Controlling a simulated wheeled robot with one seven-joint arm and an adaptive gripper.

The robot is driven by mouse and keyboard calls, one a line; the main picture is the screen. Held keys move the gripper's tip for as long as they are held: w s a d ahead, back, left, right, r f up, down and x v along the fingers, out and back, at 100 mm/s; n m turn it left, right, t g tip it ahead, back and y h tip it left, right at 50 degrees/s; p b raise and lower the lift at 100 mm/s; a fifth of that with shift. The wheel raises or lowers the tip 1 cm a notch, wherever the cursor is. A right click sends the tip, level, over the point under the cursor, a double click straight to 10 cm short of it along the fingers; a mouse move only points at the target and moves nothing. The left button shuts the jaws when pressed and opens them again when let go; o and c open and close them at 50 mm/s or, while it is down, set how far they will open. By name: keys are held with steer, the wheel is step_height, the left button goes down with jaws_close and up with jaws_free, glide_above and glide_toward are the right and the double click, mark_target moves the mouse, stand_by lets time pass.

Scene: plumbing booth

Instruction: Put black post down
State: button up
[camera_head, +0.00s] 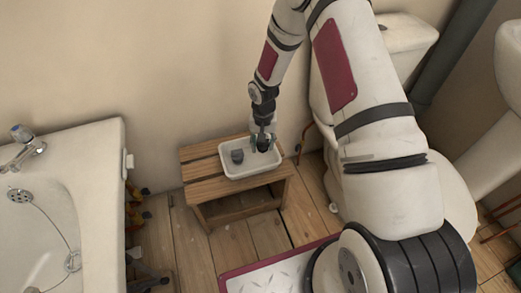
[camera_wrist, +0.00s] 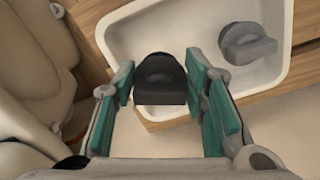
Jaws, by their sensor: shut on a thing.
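My gripper (camera_head: 264,145) reaches down over a white tray (camera_head: 252,172) on a small wooden stool. In the wrist view my gripper (camera_wrist: 160,92) has its teal-padded fingers on both sides of a black post (camera_wrist: 160,78), shut on it. The post has a rounded top and a blocky lower part. It is over the near edge of the tray (camera_wrist: 106,38) in that view; whether it touches the tray I cannot tell. In the head view the black post (camera_head: 263,146) is small and partly hidden by the fingers.
The slatted stool (camera_head: 203,168) has bare wood left of the tray.

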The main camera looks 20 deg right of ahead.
mark_target(261, 148)
steer(key=shift+w+a+f, duration=0.15)
steer(key=shift+w, duration=0.5)
steer(key=shift+f+b, duration=0.95)
steer(key=shift+f, duration=0.7)
steer(key=shift+f, duration=0.15)
steer(key=o, duration=1.1)
step_height(261, 148, up, 12)
steer(key=p, duration=0.4)
steer(key=shift+r, duration=0.2)
